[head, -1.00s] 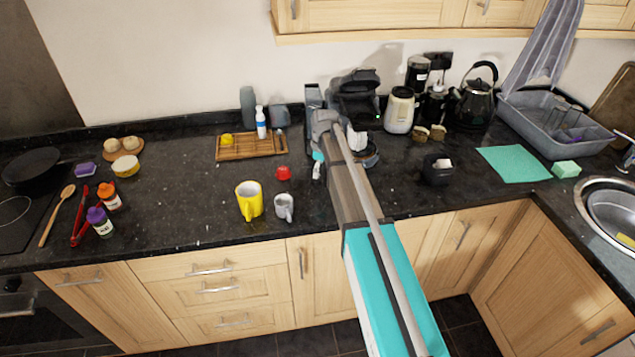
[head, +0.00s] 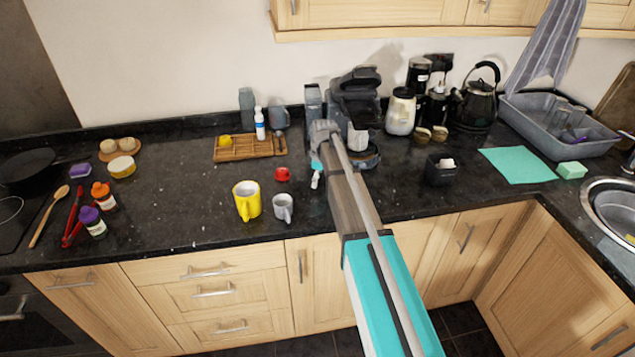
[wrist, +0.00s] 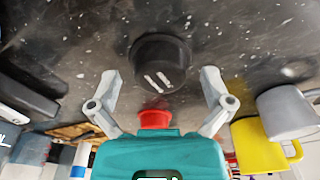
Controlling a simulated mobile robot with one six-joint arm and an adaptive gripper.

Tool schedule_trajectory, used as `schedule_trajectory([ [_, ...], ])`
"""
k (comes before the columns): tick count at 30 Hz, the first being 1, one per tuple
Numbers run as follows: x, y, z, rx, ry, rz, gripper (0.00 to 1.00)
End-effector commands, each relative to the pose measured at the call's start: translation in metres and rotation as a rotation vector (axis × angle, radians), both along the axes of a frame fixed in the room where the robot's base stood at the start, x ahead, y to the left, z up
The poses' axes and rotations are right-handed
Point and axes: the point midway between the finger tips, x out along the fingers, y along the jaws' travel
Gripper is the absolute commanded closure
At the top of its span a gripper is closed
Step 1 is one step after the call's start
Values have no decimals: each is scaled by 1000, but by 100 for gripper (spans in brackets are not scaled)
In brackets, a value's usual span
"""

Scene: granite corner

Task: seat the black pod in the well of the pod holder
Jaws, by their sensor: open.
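The black pod (wrist: 160,62) is in the wrist view, a dark round shape with two pale streaks on it, apparently standing on the granite counter. My gripper (wrist: 160,80) is open, one finger on either side in that picture, with nothing between the fingers. The pod lies beyond the fingertips, not touching them. In the head view my gripper (head: 316,178) is low over the counter, right of the red pod (head: 283,174), and my arm hides the black pod. I cannot clearly pick out the pod holder; my arm covers part of the counter before the coffee machine (head: 358,100).
A yellow mug (head: 246,202) and a grey mug (head: 283,208) stand left of my gripper. A wooden tray (head: 228,155) with a bottle is behind. A black container (head: 440,172) stands to the right.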

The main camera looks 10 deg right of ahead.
Motion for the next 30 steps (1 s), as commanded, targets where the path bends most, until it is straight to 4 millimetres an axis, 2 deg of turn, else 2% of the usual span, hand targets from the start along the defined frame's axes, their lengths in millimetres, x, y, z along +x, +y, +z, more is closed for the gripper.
schedule_trajectory([
  [8,0,0,0,0,0,0,0],
  [18,0,0,0,0,0,0,61],
  [19,0,0,0,0,0,0,65],
  [30,0,1,0,0,0,1,65],
])
